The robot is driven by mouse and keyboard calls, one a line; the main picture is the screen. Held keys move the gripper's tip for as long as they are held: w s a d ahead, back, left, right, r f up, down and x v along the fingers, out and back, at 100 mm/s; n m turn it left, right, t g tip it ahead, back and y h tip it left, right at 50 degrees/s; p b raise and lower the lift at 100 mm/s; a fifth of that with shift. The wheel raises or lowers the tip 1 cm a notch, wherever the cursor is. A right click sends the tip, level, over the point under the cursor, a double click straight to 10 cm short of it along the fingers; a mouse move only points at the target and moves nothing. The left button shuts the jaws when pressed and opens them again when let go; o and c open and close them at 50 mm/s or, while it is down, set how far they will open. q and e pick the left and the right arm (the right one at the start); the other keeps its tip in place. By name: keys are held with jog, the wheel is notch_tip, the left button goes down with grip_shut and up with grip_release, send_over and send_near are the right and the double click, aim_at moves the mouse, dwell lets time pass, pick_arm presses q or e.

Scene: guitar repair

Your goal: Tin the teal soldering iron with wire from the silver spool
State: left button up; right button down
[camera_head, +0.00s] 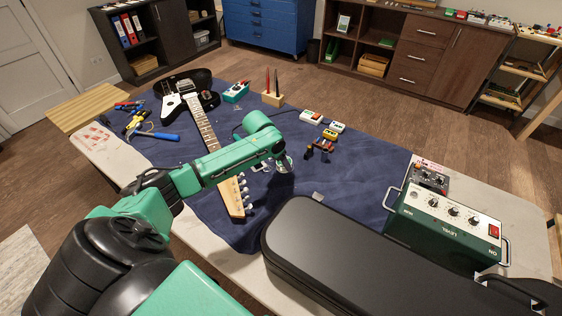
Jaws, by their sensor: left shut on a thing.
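My left arm comes in from the left and reaches over the blue mat (375,180). My left gripper (284,166) points down near the middle of the mat, beyond the guitar's headstock. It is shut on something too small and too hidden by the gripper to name. I cannot clearly make out the teal soldering iron or the silver spool. My right gripper is not in view.
An electric guitar (184,97) lies on the mat, its neck passing under my left arm. A black case (370,255) and a green amplifier (447,226) fill the near right. Pliers and screwdrivers (140,118) lie at left. Small pedals (311,117) and a wooden holder (272,98) stand behind.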

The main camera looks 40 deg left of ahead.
pick_arm(q)
jog(key=shift+f, duration=0.5)
dwell(1.1)
dwell(1.0)
notch_tip(320, 180, up, 7)
jog(key=p, duration=0.8)
jog(key=shift+r, duration=0.1)
dwell(0.3)
